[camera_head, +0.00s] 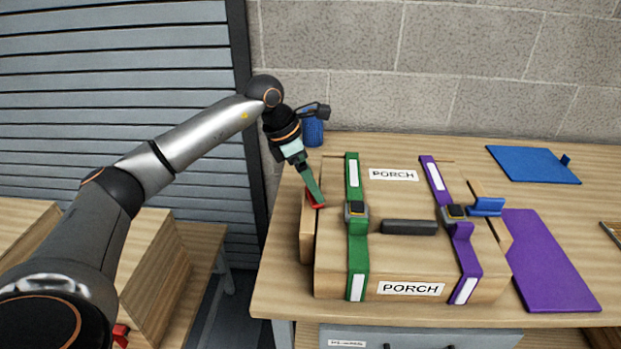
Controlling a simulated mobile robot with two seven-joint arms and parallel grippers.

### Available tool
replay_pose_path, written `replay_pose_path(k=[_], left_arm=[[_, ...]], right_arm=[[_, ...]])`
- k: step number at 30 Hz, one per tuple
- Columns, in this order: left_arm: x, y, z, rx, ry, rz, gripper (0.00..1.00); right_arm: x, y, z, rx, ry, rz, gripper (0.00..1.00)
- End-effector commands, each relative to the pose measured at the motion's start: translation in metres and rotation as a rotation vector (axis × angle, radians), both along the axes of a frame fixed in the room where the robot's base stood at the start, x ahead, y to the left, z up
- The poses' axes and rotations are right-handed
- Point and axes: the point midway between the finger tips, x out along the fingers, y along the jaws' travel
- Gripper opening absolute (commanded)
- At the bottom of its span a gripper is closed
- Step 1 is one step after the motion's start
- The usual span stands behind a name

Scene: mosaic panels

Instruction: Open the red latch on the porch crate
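The porch crate (335,262) is a wooden case on the table, with PORCH labels on its top and front. A green strap (358,268) and a purple strap (468,262), each with a dark buckle, run over it. A dark handle (409,227) sits between them. The red latch (318,205) shows as a small red piece at the crate's left side, mostly hidden by my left gripper. My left gripper (315,200) points down with its fingertips at the red latch; contact and finger gap cannot be made out. My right gripper is out of view.
A blue latch (487,207) is on the crate's right side. A purple panel (548,262) and a blue panel (533,164) lie to the right. A blue cylinder (313,130) stands behind my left wrist. A block wall closes the back.

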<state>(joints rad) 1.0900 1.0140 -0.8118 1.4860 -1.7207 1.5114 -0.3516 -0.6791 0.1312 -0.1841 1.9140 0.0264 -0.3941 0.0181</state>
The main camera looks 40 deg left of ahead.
Motion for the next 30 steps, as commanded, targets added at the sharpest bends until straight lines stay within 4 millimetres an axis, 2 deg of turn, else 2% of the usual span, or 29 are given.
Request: replay_pose_path(k=[5, 12, 18, 24, 30], left_arm=[[-0.005, 0.005, 0.019, 0.000, -0.005, 0.000, 1.00], [-0.020, 0.018, 0.068, 0.000, -0.008, 0.002, 1.00], [-0.031, 0.027, 0.101, 0.000, -0.005, 0.002, 1.00], [-0.036, 0.031, 0.115, 0.000, -0.002, 0.002, 1.00], [-0.036, 0.031, 0.116, -0.001, -0.002, 0.000, 1.00]], right_arm=[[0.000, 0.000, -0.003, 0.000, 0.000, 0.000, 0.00], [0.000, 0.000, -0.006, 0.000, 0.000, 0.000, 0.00], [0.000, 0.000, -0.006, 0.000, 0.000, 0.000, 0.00], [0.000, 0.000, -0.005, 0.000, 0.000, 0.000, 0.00], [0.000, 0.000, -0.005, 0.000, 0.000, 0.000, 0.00]])
